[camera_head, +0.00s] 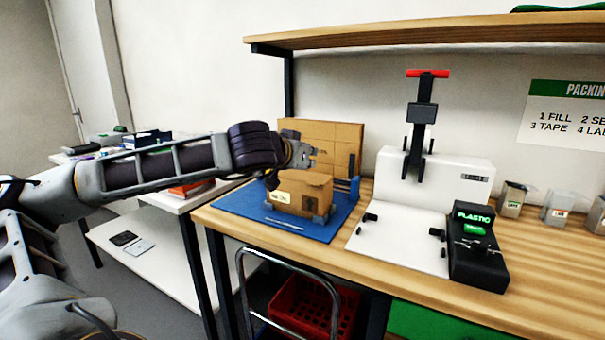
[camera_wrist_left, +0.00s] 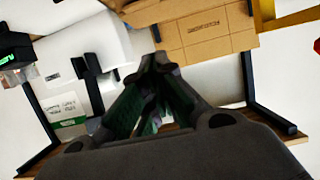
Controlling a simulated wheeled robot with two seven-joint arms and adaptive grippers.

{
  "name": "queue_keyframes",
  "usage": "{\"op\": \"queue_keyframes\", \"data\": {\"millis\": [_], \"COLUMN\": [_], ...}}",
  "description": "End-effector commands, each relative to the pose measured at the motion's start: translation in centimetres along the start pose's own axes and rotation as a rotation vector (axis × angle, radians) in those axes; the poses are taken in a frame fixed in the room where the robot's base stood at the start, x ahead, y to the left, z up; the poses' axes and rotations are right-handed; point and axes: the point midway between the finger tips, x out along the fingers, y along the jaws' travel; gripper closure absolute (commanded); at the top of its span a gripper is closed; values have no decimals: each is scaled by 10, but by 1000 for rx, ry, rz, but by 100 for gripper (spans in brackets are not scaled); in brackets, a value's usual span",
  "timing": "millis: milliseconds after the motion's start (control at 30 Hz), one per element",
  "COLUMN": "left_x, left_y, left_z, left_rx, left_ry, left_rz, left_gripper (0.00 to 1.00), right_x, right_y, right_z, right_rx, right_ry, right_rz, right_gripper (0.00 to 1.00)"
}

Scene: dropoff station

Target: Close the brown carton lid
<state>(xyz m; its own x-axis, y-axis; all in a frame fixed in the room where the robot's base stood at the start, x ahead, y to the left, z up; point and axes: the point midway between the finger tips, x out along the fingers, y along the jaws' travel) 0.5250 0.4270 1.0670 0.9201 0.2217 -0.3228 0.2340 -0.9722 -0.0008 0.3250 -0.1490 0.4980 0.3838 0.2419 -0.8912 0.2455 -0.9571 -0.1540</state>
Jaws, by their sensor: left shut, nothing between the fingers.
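The brown carton (camera_head: 303,193) sits on a blue mat (camera_head: 240,200) at the left end of the wooden bench, with a pale label on its front. My left gripper (camera_head: 310,154) is just above the carton, and its wrist hides the carton's back left part. A tall brown cardboard panel (camera_head: 345,140) stands upright behind the gripper; I cannot tell whether it is the raised lid or separate board. Brown cardboard (camera_wrist_left: 200,30) also shows at the top of the left wrist view. The left fingers (camera_wrist_left: 155,65) are together and empty. My right gripper is not in view.
A white machine (camera_head: 400,230) with a red-handled lever (camera_head: 428,73) and a black box marked PLASTIC (camera_head: 478,250) stand right of the mat. A wooden shelf (camera_head: 420,32) runs overhead. A red crate (camera_head: 305,305) is under the bench. A white table (camera_head: 150,183) is at left.

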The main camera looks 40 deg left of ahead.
Motion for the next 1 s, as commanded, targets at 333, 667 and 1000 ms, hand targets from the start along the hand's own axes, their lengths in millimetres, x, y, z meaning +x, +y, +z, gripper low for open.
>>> {"op": "queue_keyframes", "data": {"millis": [333,667,1000], "left_x": [-12,-20,-22], "left_y": [-1,0,0], "left_z": [19,33,34], "left_rx": [2,0,-1], "left_ry": [0,-1,-1], "left_rz": [-2,-1,0], "left_gripper": [100,100,100], "right_x": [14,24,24], "right_y": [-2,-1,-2], "right_z": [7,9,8], "right_rx": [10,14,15], "right_ry": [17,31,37], "right_rz": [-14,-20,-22], "right_gripper": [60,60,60]}}
